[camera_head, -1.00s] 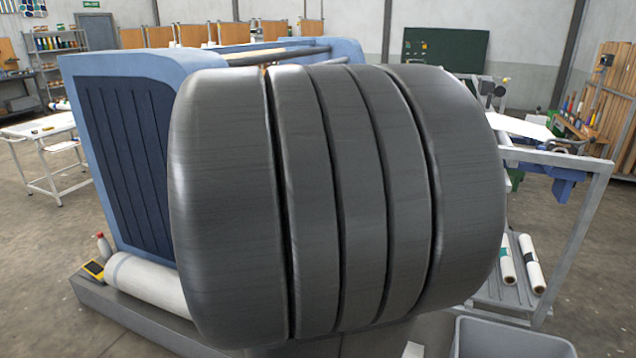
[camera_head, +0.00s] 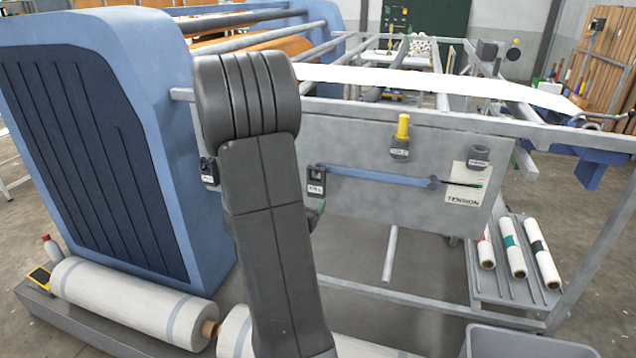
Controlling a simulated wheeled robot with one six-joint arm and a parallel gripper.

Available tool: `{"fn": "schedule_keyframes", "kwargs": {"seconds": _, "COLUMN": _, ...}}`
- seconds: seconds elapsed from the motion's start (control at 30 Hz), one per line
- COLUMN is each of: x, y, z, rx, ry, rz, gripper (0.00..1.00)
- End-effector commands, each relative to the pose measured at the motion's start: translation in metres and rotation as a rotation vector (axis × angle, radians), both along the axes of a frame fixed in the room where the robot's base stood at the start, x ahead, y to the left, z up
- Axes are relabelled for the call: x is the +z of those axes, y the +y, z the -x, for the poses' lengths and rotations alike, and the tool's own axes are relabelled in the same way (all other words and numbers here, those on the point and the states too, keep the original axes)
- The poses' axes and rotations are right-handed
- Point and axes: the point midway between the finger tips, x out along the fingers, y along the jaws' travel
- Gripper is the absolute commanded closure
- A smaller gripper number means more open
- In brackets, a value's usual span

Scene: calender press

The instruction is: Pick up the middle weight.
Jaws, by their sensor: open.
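Several small labelled pieces are on a grey upright panel (camera_head: 365,225). One dark piece (camera_head: 210,170) is just left of my arm, and another dark piece (camera_head: 316,182) is at the left end of a blue lever (camera_head: 375,177). A grey piece with a yellow upright top (camera_head: 401,137) is above the lever, and a dark round piece (camera_head: 478,157) is at the right. Their labels are too small to read, and I cannot tell which is the middle weight. My dark arm stands in front of the panel and hides part of it.
A blue machine housing (camera_head: 100,130) stands at the left. A white roll (camera_head: 130,300) lies in front of it. Rails and a white sheet (camera_head: 440,82) run above the panel. A rack at the right holds several small rolls (camera_head: 515,250). A grey bin (camera_head: 520,342) is at the lower right.

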Motion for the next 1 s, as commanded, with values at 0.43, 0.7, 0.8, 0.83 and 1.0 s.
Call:
{"fn": "schedule_keyframes", "kwargs": {"seconds": 0.43, "x": -0.009, "y": -0.019, "z": -0.060, "rx": 0.002, "ry": 0.001, "rz": -0.002, "gripper": 0.25}}
{"fn": "schedule_keyframes", "kwargs": {"seconds": 0.7, "x": -0.010, "y": -0.028, "z": -0.096, "rx": 0.001, "ry": 0.002, "rz": -0.001, "gripper": 0.25}}
{"fn": "schedule_keyframes", "kwargs": {"seconds": 0.8, "x": -0.012, "y": -0.032, "z": -0.105, "rx": 0.002, "ry": 0.002, "rz": -0.002, "gripper": 0.25}}
{"fn": "schedule_keyframes", "kwargs": {"seconds": 0.83, "x": -0.012, "y": -0.032, "z": -0.107, "rx": 0.002, "ry": 0.002, "rz": -0.002, "gripper": 0.25}}
{"fn": "schedule_keyframes", "kwargs": {"seconds": 1.0, "x": -0.013, "y": -0.032, "z": -0.110, "rx": 0.004, "ry": 0.001, "rz": -0.002, "gripper": 0.25}}
